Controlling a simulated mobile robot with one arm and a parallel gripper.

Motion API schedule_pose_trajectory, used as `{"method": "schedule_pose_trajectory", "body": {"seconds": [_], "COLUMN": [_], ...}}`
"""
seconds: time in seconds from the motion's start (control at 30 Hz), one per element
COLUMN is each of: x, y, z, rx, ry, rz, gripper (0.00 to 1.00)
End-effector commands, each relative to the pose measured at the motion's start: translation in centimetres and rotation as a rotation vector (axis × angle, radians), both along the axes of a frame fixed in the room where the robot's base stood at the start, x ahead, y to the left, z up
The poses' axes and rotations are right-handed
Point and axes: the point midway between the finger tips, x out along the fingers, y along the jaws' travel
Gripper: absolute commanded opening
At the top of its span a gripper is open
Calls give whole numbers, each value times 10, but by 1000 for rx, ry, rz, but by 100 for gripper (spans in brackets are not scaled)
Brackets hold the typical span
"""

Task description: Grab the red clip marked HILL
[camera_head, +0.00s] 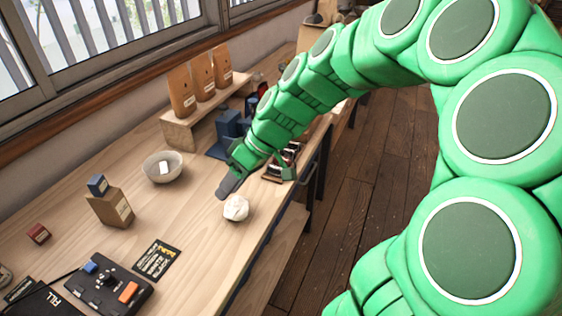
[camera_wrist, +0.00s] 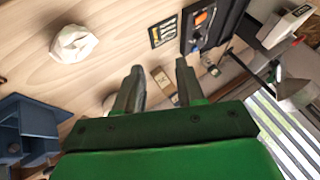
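A small red block-like piece (camera_head: 38,233) with a pale label lies on the table at the left in the head view. It looks like the red clip, but its lettering is too small to read. I cannot make it out in the wrist view. My gripper (camera_head: 230,184) is over the table, well to the right of the red piece and just behind a crumpled white object (camera_head: 236,208). In the wrist view my gripper (camera_wrist: 159,78) has its two fingers apart, with nothing held between them.
A dark control box (camera_head: 112,290) and a black card (camera_head: 156,260) lie in front. Three brown bags stand on a wooden riser (camera_head: 185,133) behind.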

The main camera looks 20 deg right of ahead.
Motion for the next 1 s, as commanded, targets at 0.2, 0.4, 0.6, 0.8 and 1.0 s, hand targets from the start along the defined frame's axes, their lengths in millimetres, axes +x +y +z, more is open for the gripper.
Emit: {"method": "schedule_pose_trajectory", "body": {"seconds": [0.2, 0.4, 0.6, 0.8, 1.0], "x": [60, 109, 154, 189, 209], "y": [-22, -54, -101, -159, -221], "z": [-12, -29, -56, -93, -137], "rx": [118, 193, 226, 216, 169], "ry": [-140, -275, -415, -546, -651], "rz": [15, 1, -41, -100, -165], "gripper": [38, 38, 38, 38, 38]}}
